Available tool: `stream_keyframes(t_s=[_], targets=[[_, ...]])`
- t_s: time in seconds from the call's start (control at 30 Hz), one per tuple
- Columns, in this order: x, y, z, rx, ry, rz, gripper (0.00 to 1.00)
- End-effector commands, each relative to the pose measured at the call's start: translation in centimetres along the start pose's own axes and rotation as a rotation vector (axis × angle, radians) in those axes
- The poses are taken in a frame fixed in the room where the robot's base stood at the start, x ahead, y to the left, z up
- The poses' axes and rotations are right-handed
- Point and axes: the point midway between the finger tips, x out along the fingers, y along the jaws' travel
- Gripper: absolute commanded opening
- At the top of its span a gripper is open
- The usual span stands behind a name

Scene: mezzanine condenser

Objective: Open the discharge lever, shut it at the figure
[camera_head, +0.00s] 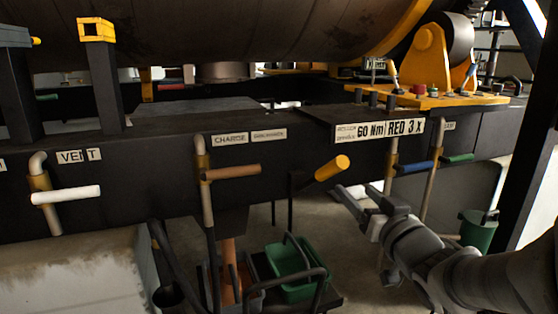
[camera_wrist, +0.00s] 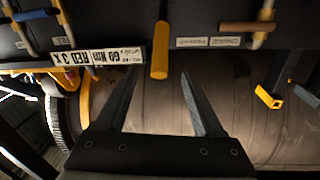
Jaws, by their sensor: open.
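A yellow-handled lever (camera_head: 332,168) angles out from the dark beam, right of the middle; no label I can read names it as discharge. In the wrist view the yellow handle (camera_wrist: 160,52) stands upright just beyond the open fingertips, between them sideways. My gripper (camera_head: 356,190) is open and empty, slightly right of and below that handle; it also shows in the wrist view (camera_wrist: 158,73). A white plate reading "60 Nm" and "RED 3 x" (camera_head: 380,131) is above and to the right of the handle. It appears upside down in the wrist view (camera_wrist: 90,58).
Other levers line the beam: white by VENT (camera_head: 66,195), brown by CHARGE (camera_head: 231,173), blue (camera_head: 415,168) and green (camera_head: 457,159). A green crate (camera_head: 292,290) sits low in front. A green bucket (camera_head: 478,232) stands right. A dark post (camera_head: 528,150) bounds the right.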

Motion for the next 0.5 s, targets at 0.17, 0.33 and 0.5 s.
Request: stream_keyframes(t_s=[0.17,0.33,0.5], targets=[[3.9,0.0,0.4,-0.001,0.000,-0.002,0.69],[7.4,0.0,0.4,-0.001,0.000,-0.003,0.69],[10.6,0.0,0.3,0.000,0.000,-0.002,0.69]])
